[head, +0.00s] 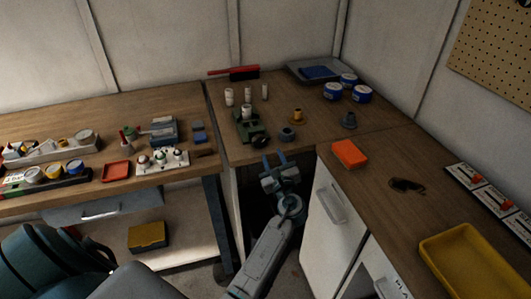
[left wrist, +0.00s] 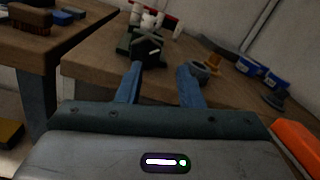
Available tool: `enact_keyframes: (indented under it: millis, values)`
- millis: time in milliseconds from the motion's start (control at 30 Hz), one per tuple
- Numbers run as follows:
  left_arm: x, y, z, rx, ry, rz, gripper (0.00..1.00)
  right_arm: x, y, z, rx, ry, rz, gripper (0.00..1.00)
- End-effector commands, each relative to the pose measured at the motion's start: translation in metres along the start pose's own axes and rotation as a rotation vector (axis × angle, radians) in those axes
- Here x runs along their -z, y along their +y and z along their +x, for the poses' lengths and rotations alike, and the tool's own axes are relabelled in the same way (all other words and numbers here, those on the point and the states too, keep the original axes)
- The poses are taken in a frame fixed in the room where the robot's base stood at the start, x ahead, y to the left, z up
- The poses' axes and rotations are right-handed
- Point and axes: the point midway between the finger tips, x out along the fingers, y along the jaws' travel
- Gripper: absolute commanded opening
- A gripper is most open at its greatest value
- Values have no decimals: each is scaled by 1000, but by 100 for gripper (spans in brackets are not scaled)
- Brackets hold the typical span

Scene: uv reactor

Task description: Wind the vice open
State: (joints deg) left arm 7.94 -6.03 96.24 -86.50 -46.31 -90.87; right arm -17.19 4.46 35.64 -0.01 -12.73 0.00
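The vice (head: 245,123) is a dark green block near the front edge of the corner bench. A black round handle (head: 262,141) sits at its front, facing me. In the left wrist view the vice (left wrist: 126,42) and its black handle (left wrist: 148,50) are just beyond my fingertips. A pale cup-like piece (head: 247,111) shows at the vice's top; I cannot tell whether the jaws hold it. My left gripper (head: 274,158) is open, its two blue fingers apart at the bench edge, short of the handle. Nothing shows between the fingers. My right gripper is not in view.
A grey ring-shaped part (head: 287,134) and an orange-yellow part (head: 297,115) stand right of the vice. White cups (head: 229,97) stand behind it. An orange block (head: 349,154) lies on the right bench. Blue tins (head: 362,94) stand at the back right.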

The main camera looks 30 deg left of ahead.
Motion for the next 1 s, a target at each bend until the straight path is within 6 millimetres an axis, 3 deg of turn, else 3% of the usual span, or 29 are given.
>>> enact_keyframes:
  millis: [233,400,533,667,767,867,1000]
  values:
    - [-57,-86,39,459,-173,5,32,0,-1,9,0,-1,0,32]
    - [-83,-142,45,822,-211,82,32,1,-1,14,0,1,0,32]
    - [-90,-168,44,1068,-172,187,32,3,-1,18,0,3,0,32]
    - [-87,-178,44,1271,-74,322,32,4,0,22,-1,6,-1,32]
    - [-82,-173,48,1389,40,444,32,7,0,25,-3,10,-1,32]
    - [-77,-157,56,1469,185,574,32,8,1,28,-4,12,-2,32]
    - [-76,-119,74,1506,433,751,32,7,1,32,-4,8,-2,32]
